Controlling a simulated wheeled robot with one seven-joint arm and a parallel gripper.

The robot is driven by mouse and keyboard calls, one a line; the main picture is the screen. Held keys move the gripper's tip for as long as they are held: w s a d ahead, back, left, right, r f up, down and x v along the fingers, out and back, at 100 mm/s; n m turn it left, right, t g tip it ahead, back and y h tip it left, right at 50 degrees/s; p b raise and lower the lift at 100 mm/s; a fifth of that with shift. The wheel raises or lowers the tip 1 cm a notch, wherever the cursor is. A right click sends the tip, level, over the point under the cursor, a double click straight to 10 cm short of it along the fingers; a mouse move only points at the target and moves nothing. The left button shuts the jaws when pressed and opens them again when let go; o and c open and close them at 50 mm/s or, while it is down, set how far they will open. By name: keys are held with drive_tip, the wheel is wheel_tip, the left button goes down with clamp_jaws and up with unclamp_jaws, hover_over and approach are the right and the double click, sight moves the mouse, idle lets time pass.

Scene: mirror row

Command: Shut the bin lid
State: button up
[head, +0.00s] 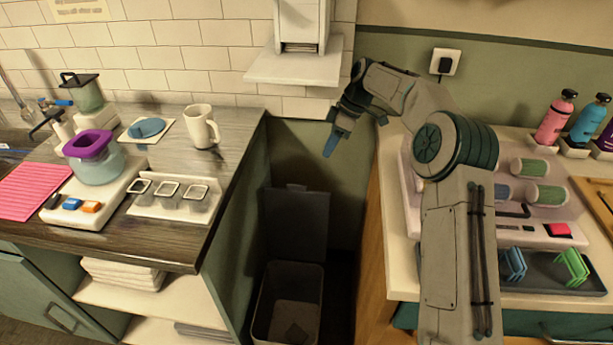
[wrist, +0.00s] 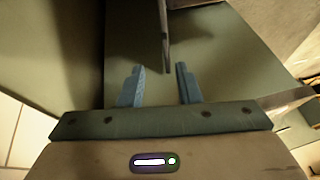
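The bin (head: 262,318) stands on the floor in the gap between the two counters, and its open top shows a dark inside. Its dark grey lid (head: 296,222) is raised, standing nearly upright at the bin's back edge. My gripper (head: 331,143) is above the lid and a little to its right, pointing down, apart from it. In the wrist view my gripper (wrist: 160,84) has its two blue fingers spread with nothing between them. A thin grey edge shows beyond the fingers there; I cannot tell whether it is the lid.
The left counter (head: 240,135) holds a mug (head: 201,127), a blender-like machine and small cups. The right counter (head: 398,270) holds bottles (head: 556,117) and a dish rack. A white dispenser (head: 300,40) hangs on the wall above the gap. The gap is narrow.

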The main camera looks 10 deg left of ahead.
drive_tip(key=x, duration=0.4)
drive_tip(key=a+b+x, duration=0.1)
drive_tip(key=x, duration=0.9)
drive_tip(key=shift+s+a+r, duration=0.25)
drive_tip(key=shift+s+r, duration=0.1)
drive_tip(key=shift+r, duration=0.05)
drive_tip(key=shift+d, duration=0.1)
clamp_jaws()
